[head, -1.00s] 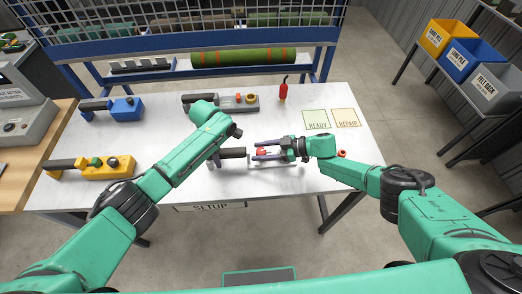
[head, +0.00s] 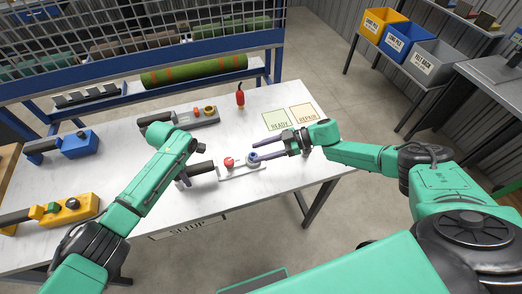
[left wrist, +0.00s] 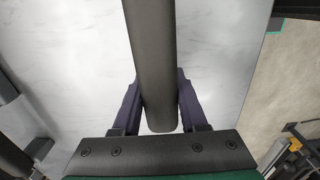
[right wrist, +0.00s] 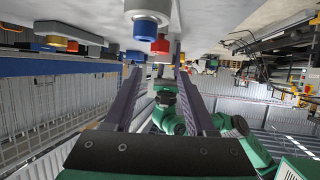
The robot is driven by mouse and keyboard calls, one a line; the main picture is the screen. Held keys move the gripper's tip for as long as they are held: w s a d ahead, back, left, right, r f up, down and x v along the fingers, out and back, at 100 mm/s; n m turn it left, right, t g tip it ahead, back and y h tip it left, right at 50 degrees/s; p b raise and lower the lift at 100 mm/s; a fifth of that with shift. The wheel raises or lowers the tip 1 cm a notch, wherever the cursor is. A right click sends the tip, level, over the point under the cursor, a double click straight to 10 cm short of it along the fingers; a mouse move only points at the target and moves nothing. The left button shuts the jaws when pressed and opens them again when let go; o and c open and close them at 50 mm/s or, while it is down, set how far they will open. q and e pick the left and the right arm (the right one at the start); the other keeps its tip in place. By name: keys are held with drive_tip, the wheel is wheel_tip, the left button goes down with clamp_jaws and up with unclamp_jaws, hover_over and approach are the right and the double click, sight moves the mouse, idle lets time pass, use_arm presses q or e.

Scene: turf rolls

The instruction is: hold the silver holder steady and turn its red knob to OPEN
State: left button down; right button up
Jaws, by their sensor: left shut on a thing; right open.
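The silver holder (head: 240,174) lies near the table's front edge, with a black handle (head: 203,168) to its left, a red knob (head: 229,162) and a blue knob (head: 253,157). My left gripper (head: 183,179) is shut on the black handle, which runs between its fingers in the left wrist view (left wrist: 155,60). My right gripper (head: 258,148) is open and empty, its fingertips at the holder's right end by the blue knob, apart from the red knob. The right wrist view shows the blue knob (right wrist: 146,28) and red knob (right wrist: 160,47) beyond the open fingers. No knob marking is legible.
A blue holder (head: 80,143), a yellow holder (head: 75,209) and a grey holder (head: 185,119) lie elsewhere on the white table (head: 285,167). A red bottle (head: 240,97) stands behind. READY (head: 277,121) and REPAIR (head: 304,113) squares mark the back right.

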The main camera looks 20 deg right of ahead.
use_arm(q)
drive_tip(key=shift+c, duration=1.8)
unclamp_jaws()
